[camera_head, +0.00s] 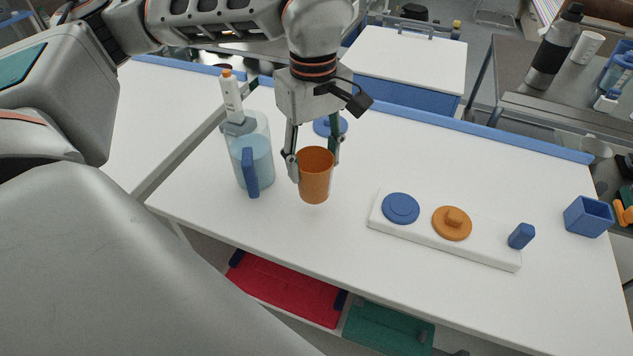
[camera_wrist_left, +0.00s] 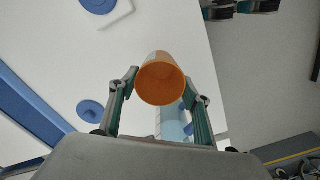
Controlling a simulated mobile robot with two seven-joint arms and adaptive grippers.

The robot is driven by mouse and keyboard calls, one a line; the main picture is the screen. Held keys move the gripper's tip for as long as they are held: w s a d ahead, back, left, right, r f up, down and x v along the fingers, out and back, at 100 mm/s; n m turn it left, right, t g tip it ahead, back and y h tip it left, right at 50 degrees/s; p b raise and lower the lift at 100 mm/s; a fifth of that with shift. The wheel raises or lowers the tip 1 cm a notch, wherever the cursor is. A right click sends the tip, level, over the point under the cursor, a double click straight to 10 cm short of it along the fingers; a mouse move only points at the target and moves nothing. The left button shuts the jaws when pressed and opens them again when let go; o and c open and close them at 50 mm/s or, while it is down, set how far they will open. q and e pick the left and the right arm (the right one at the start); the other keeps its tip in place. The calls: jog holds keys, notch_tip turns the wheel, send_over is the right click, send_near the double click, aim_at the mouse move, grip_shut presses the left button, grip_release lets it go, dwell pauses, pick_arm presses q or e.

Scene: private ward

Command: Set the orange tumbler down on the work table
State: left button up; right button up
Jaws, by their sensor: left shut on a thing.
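The orange tumbler (camera_head: 315,178) is upright between the fingers of my left gripper (camera_head: 313,160), which is shut on it near the rim. In the left wrist view the open mouth of the tumbler (camera_wrist_left: 161,84) faces the camera between the two fingertips (camera_wrist_left: 163,82). The tumbler is over the front half of the white work table (camera_head: 320,235); I cannot tell whether its base touches the top. My right gripper is in neither view.
A clear jug (camera_head: 265,165) with blue contents and a blue handle stands close left of the tumbler. A white board (camera_head: 450,252) with a blue disc (camera_head: 401,208) and orange knobbed disc (camera_head: 452,223) lies right. A blue box (camera_head: 588,216) is far right. Bare table lies between tumbler and board.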

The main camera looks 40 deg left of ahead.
aim_at(314, 184)
pick_arm(q)
notch_tip(314, 184, down, 2)
jog(key=shift+f, duration=0.1)
notch_tip(314, 184, down, 3)
jog(key=shift+f+b, duration=0.15)
jog(key=shift+b, duration=0.25)
jog(key=shift+f, duration=0.25)
jog(key=shift+f, duration=0.1)
jog(key=o, duration=1.4)
jog(key=shift+f, duration=0.1)
jog(key=shift+c, duration=0.2)
